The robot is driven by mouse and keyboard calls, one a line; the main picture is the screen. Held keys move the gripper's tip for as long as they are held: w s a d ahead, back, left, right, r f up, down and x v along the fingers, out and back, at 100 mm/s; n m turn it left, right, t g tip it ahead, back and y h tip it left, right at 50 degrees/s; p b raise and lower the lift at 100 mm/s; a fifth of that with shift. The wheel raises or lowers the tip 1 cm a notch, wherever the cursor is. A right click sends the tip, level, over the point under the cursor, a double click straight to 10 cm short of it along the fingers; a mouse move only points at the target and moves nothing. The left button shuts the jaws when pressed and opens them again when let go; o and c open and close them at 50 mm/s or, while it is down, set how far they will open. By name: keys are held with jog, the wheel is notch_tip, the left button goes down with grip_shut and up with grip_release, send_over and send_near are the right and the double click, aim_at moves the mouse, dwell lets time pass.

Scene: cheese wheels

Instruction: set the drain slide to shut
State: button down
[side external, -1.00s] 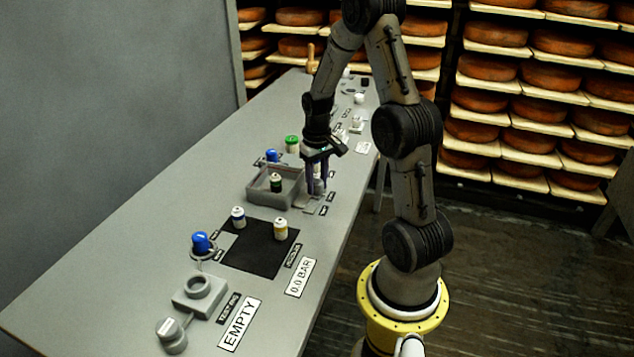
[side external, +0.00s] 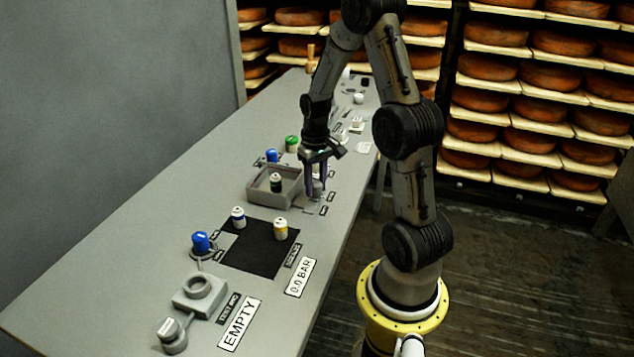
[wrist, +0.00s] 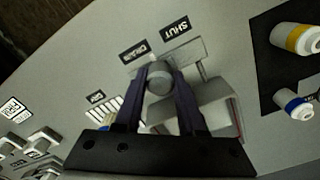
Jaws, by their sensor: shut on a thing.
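The drain slide is a light grey plate (wrist: 196,52) with a round grey knob (wrist: 160,77), lying flat on the bench beside the grey tray. My gripper (wrist: 160,82) is shut on the knob, one finger on each side, pointing down at the bench. In the wrist view the knob is at the plate's left end, nearer the "DRAIN" label (wrist: 133,52) than the "SHUT" label (wrist: 174,28). In the side view my gripper (side external: 316,188) hides most of the slide.
A black mat (side external: 255,255) carries a blue-banded (side external: 238,218) and a yellow-banded (side external: 281,229) canister. Small white controls (wrist: 40,140) stand at the wrist view's lower left.

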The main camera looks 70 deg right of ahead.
jog(key=shift+a, duration=1.75)
jog(key=c, duration=0.5)
grip_release()
jog(key=shift+r, duration=0.6)
notch_tip(320, 180, up, 13)
jog(key=shift+f, duration=0.15)
